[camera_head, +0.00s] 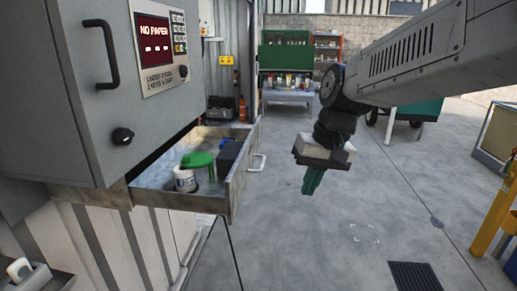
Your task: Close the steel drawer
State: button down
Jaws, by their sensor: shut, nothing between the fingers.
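The steel drawer (178,203) is pulled out beneath the grey cabinet (95,125) at the left. Its front panel faces right and carries a pale handle (258,162). Inside lie a white jar (185,180), a green round item (198,160) and a dark blue box (229,152). My gripper (312,188) hangs to the right of the drawer front, fingers pointing down, shut and empty. It is apart from the handle, with open floor showing between them.
The cabinet has a black door handle (108,55), a black knob (122,136) and a keypad panel with a red "NO PAPER" display (154,38). A bench with bottles (287,95) stands at the back. Yellow posts (495,222) are at the right. The middle floor is clear.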

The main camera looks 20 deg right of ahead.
jog(key=w+d+r+m+t, duration=0.1)
jog(key=w+d+r+t, duration=0.15)
jog(key=w, duration=0.65)
jog(key=w+d+r+m+t, duration=0.1)
jog(key=w+d+r+t, duration=0.2)
jog(key=w, duration=0.5)
send_near(253, 156)
jog(key=shift+g+y, duration=0.25)
jog(key=shift+y, duration=0.05)
jog(key=w+f, duration=0.1)
jog(key=f, duration=0.1)
jog(key=w+f, duration=0.1)
jog(key=shift+w+d+f, duration=0.4)
jog(key=shift+w+a, duration=0.2)
jog(key=shift+a, duration=0.05)
jog(key=shift+w+a, duration=0.1)
jog(key=shift+a, duration=0.15)
jog(key=shift+w, duration=0.1)
